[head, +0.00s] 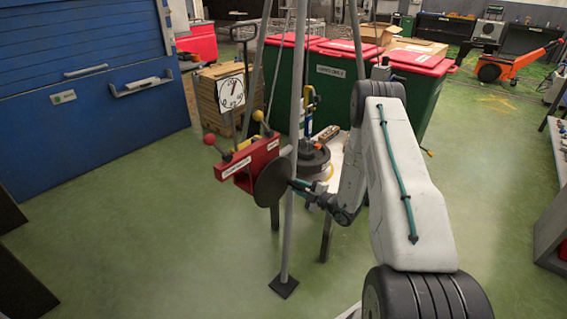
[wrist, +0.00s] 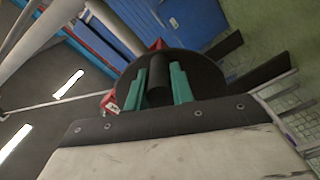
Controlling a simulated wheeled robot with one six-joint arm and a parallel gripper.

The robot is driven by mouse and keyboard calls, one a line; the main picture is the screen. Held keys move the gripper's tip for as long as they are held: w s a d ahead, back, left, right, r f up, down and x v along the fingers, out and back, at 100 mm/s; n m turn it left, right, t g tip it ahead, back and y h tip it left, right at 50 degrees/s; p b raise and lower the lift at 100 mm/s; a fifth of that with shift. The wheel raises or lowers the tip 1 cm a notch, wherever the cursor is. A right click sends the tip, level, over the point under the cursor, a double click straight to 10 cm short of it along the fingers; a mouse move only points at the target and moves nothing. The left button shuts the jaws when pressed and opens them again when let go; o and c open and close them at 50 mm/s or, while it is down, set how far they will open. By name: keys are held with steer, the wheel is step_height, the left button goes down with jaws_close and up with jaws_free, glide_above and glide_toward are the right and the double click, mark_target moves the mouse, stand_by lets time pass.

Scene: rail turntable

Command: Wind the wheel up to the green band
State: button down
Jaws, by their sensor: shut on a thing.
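The wheel (head: 271,183) is a dark round disc on the front of a red box (head: 245,163) in the head view. In the wrist view the wheel (wrist: 208,77) fills the middle, behind my fingers. My gripper (head: 297,186) is at the wheel's right side. In the wrist view its two teal fingers (wrist: 160,88) are shut on the wheel's dark round handle (wrist: 158,70). A white dial (head: 231,94) with a dark needle stands above the box. The needle leans a little right of straight up. I cannot make out a green band on the dial.
Levers with a red knob (head: 209,139) and a yellow knob (head: 258,115) rise from the box. A grey pole (head: 289,235) stands close by the wheel. A small table (head: 337,160) and red-lidded green bins (head: 333,86) are behind. Green floor is clear at left.

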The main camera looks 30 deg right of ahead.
steer(key=shift+s+a+f+m, duration=0.25)
steer(key=shift+a+f+m, duration=0.2)
steer(key=shift+f+m, duration=0.3)
steer(key=shift+s+a+f+m, duration=0.2)
steer(key=shift+a+f+m, duration=0.25)
steer(key=shift+m, duration=0.5)
steer(key=shift+f, duration=0.1)
steer(key=shift+s+a+f+m, duration=0.2)
steer(key=shift+a+f+m, duration=0.25)
steer(key=shift+m, duration=0.45)
steer(key=shift+s+a+f+m, duration=0.15)
steer(key=shift+a+f+m, duration=0.15)
steer(key=shift+a+m, duration=0.45)
steer(key=shift+d, duration=0.2)
steer(key=c, duration=1.1)
jaws_free()
steer(key=shift+o, duration=0.5)
steer(key=shift+w+r, duration=0.1)
steer(key=shift+d, duration=0.15)
steer(key=v, duration=0.8)
